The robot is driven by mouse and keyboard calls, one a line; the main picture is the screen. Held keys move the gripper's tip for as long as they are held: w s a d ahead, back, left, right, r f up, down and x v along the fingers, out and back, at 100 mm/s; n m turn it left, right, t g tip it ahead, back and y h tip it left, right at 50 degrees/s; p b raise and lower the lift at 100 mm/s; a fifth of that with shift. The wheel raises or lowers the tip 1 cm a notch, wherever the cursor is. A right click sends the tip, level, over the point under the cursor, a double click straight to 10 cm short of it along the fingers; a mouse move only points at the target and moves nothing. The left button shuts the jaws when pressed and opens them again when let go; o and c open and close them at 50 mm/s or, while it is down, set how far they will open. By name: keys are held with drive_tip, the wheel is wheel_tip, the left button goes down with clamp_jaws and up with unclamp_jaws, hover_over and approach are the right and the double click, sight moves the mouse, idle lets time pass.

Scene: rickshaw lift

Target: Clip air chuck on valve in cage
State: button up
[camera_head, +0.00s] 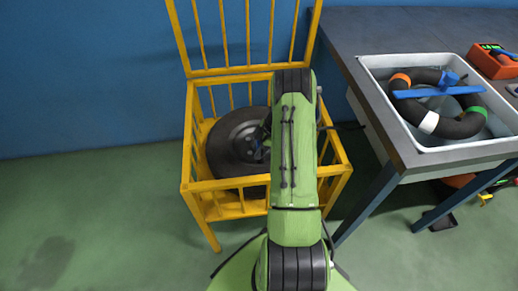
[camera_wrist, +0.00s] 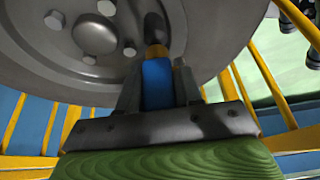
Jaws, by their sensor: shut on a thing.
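The yellow cage (camera_head: 187,150) stands on the floor against the blue wall, with its barred lid raised at the back. A dark wheel (camera_head: 226,143) is inside it. In the wrist view the grey wheel disc (camera_wrist: 45,55) with its hub and bolts fills the upper left. My gripper (camera_wrist: 160,85) is shut on the blue air chuck (camera_wrist: 158,84), with one finger on each side. The chuck's brass-coloured tip (camera_wrist: 156,51) points up at the wheel, close to a dark slot in the disc. The valve is hard to make out, and I cannot tell whether the tip touches it.
A dark workbench (camera_head: 350,35) stands to the right with a white basin (camera_head: 375,68) holding a ringed inner tube (camera_head: 462,128) and a blue bar (camera_head: 440,91). Cage bars surround the wheel closely. The left floor is clear.

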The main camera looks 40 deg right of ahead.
drive_tip(key=shift+r+p, duration=0.55)
drive_tip(key=shift+r, duration=0.6)
drive_tip(key=shift+f+b, duration=0.25)
drive_tip(key=shift+b, duration=0.35)
drive_tip(key=shift+f, duration=1.1)
idle(1.2)
drive_tip(key=o, duration=1.3)
drive_tip(key=shift+o, duration=0.2)
drive_tip(key=shift+r+p, duration=1.75)
drive_tip(key=shift+r, duration=1.75)
